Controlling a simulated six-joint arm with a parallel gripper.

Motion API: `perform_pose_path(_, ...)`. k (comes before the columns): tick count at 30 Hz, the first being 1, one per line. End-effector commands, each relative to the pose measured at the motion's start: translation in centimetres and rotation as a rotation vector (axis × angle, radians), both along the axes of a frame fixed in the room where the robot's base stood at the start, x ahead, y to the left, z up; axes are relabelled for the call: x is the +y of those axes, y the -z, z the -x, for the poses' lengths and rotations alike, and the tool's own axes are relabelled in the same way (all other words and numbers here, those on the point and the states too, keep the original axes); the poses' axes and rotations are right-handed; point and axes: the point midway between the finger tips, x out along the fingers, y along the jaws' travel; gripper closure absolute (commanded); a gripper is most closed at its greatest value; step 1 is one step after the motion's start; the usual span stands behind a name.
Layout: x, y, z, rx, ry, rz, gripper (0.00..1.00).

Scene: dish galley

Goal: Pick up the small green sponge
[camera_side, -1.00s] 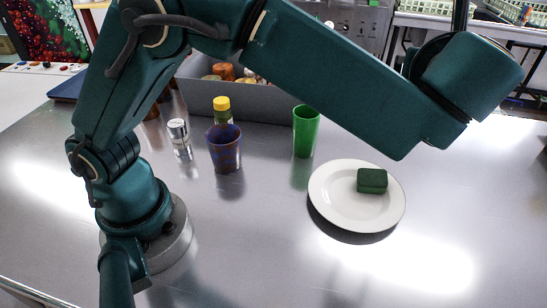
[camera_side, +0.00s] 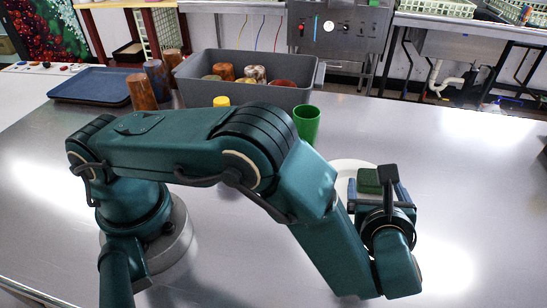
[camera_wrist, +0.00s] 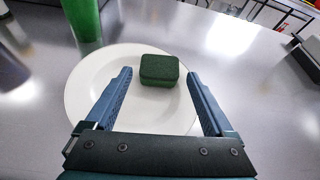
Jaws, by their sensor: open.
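The small green sponge (camera_wrist: 160,70) lies on a white plate (camera_wrist: 84,85) on the metal table. In the side view the sponge (camera_side: 368,181) shows just behind my gripper (camera_side: 378,188), and most of the plate (camera_side: 343,167) is hidden by my arm. In the wrist view my gripper (camera_wrist: 160,90) is open over the plate, with one blue finger to each side. The sponge sits ahead of and between the fingers, near their tips. I cannot tell whether a finger touches it.
A green cup (camera_side: 306,123) stands behind the plate; it also shows in the wrist view (camera_wrist: 84,18). A grey bin (camera_side: 245,90) with several items, brown cups (camera_side: 141,92) and a blue tray (camera_side: 97,85) stand farther back. A yellow-capped bottle (camera_side: 221,101) is partly hidden by my arm.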

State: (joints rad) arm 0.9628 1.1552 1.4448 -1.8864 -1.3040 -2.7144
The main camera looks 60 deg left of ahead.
Motion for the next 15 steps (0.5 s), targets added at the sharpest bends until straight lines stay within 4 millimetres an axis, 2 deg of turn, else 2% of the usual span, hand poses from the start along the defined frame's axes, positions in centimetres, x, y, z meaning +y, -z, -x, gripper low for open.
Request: perform_pose_path(15,3.1,2.2,-3.4,0.0,-0.002,-0.001,0.12)
